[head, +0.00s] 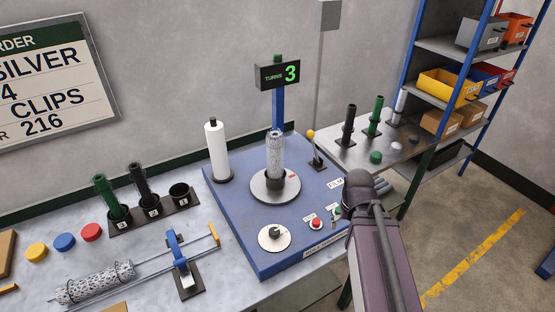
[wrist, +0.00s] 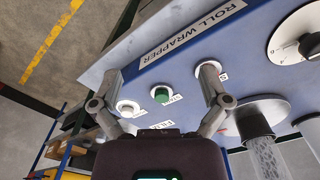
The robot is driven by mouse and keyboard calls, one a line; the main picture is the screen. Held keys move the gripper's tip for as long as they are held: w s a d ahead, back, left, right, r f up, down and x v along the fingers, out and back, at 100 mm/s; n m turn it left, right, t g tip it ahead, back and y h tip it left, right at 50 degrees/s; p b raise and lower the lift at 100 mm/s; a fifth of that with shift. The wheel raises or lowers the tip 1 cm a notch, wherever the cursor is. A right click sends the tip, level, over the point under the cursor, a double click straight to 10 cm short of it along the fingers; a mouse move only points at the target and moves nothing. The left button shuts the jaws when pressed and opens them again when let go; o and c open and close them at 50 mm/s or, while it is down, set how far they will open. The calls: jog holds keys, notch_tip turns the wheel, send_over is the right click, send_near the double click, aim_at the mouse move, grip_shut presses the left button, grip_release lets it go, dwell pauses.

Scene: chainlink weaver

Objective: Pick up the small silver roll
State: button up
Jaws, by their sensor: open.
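A slim silver mesh roll (head: 275,152) stands upright in a dark cup on the round turntable (head: 263,193) of the blue roll wrapper. In the wrist view its mesh (wrist: 268,158) shows at the lower right, below the dark cup (wrist: 256,121). Another narrow silver roll (head: 399,103) stands on a base on the right table. I cannot tell which is the small one. My gripper (wrist: 160,74) is open and empty over the wrapper's front button area, apart from both rolls.
A wide mesh roll (head: 95,285) lies in a cradle at lower left. A white film roll (head: 217,150) stands on the wrapper's back left. A counter (head: 278,75) reads TURNS 3. A lever (head: 314,145) stands right of the turntable. Shelves with bins (head: 450,88) rise at right.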

jog(key=w+a+r+n+t+p, duration=0.2)
jog(key=w+a+r+p, duration=0.7)
jog(key=w+r+p, duration=0.3)
jog(key=n+t+y+p, duration=0.1)
jog(key=n+t+p, duration=0.1)
jog(key=p, duration=0.9)
send_near(277, 135)
jog(key=shift+s+d+r+y, duration=0.15)
jog(key=shift+y, duration=0.15)
jog(key=b+x, duration=0.7)
jog(key=x, duration=0.1)
jog(key=shift+f+b, duration=0.25)
jog(key=shift+b, duration=0.1)
jog(key=shift+w+f, duration=0.1)
jog(key=shift+w, duration=0.15)
jog(key=shift+w+b+x, duration=0.15)
jog(key=shift+b+x, duration=1)
jog(key=shift+x, duration=0.1)
jog(key=shift+w+b+x, duration=0.15)
jog(key=shift+b+x, duration=1)
jog(key=shift+x, duration=0.1)
